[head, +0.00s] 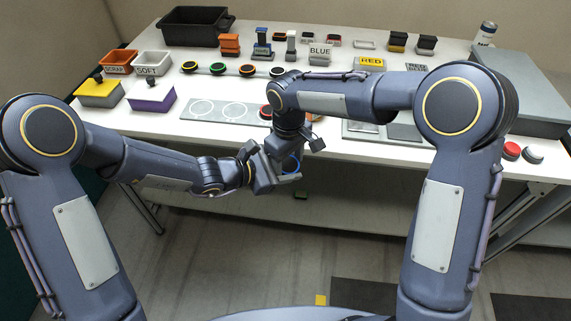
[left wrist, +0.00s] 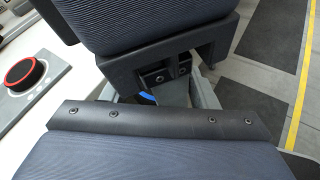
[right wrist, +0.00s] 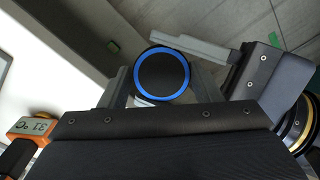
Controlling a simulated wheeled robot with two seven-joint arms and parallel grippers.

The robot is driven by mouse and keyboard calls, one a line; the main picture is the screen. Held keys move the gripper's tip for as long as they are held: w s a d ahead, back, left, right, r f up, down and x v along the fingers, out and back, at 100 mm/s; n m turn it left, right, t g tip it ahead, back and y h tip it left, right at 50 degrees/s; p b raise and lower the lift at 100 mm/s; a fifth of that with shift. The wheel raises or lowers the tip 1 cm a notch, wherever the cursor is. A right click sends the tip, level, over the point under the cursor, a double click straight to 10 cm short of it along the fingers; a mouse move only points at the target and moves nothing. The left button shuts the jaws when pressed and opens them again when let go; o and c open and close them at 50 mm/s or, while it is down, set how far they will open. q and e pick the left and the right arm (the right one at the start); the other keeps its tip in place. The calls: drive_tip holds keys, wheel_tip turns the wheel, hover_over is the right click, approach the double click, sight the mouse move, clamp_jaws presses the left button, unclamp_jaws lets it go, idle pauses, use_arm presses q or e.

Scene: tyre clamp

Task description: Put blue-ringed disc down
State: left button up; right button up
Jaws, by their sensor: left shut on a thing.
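The blue-ringed disc (right wrist: 162,75) is held in the air in front of the table, with its ring facing the right wrist camera. In the head view only part of its blue ring (head: 291,163) shows between my two grippers. In the left wrist view only a blue sliver (left wrist: 147,97) shows. My left gripper (head: 286,179) is shut on the disc from the side. My right gripper (head: 297,150) has its fingers apart on either side of the disc, and they look open around it.
A grey board (head: 205,110) with white circles lies near the table's front edge. A red-ringed disc (left wrist: 22,75) sits on it. Several ringed discs (head: 218,69) stand in a row behind. Bins (head: 150,95) stand at left, a grey block (head: 520,95) at right.

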drive_tip(key=o, duration=0.4)
drive_tip(key=shift+s+a, duration=0.1)
